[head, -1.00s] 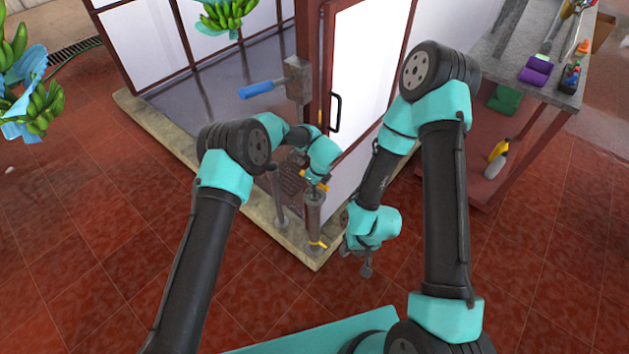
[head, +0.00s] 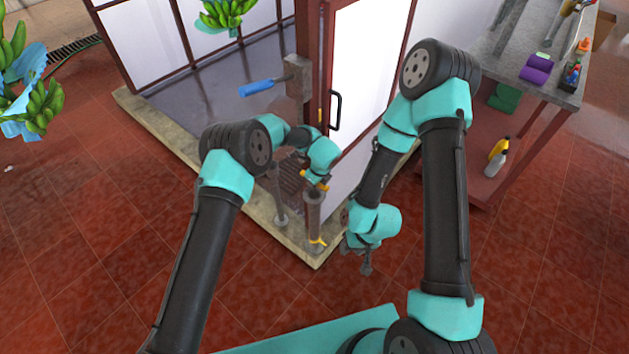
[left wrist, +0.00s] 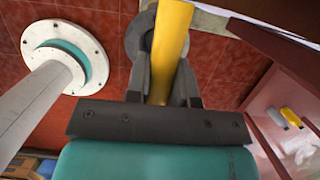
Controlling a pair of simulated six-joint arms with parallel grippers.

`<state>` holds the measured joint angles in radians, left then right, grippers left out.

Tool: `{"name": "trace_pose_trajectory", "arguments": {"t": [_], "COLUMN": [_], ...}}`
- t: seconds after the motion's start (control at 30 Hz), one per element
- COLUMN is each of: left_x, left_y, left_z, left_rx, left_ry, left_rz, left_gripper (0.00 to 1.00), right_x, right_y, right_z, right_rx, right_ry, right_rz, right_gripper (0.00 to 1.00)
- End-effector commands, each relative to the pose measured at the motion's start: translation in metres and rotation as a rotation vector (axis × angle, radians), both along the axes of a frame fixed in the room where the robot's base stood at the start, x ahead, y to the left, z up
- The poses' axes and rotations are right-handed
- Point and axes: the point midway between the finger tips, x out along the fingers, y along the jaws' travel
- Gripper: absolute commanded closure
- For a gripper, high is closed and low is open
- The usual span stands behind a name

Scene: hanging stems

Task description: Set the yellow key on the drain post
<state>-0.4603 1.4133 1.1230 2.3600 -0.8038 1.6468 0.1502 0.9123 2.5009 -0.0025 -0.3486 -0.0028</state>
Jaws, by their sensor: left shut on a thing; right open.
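The yellow key (left wrist: 172,40) is held between the fingers of my left gripper (left wrist: 162,88) in the left wrist view. In the head view only small yellow bits of it show at the left gripper (head: 318,180), right at the top of a grey upright post (head: 313,212). I cannot tell whether the key touches the post. A thinner grey post (head: 278,195) stands just left of it. Which one is the drain post is not clear. A round grey piece (left wrist: 136,38) lies partly hidden behind the key. My right gripper (head: 358,258) is open and empty, to the right of the posts.
A stone curb (head: 160,130) edges the grey floor, with a framed door (head: 365,70) behind the posts. A blue-handled tool (head: 262,86) is at the wall block. A workbench (head: 515,75) stands right. Banana bunches (head: 40,105) hang left. Red tiles in front are open.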

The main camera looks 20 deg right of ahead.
Motion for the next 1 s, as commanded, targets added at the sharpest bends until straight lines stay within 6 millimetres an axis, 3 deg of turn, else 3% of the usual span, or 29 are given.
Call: {"name": "trace_pose_trajectory", "arguments": {"t": [0.67,0.7,1.0], "left_x": [0.0006,0.0005,0.0003], "left_y": [-0.0001,-0.0002,0.0000], "left_z": [-0.0011,-0.0012,-0.0014], "left_rx": [-0.001,-0.001,0.000], "left_ry": [-0.001,-0.001,0.000], "left_rz": [0.001,0.001,0.000], "left_gripper": [0.99,0.77,0.48], "right_x": [0.0000,0.0000,0.0000], "right_y": [0.0000,0.0000,0.0000], "right_z": [0.0000,0.0000,0.0000], "right_rx": [0.000,0.000,0.000], "right_ry": [0.000,0.000,0.000], "right_rz": [0.000,0.000,0.000], "right_gripper": [0.57,0.57,0.57]}}
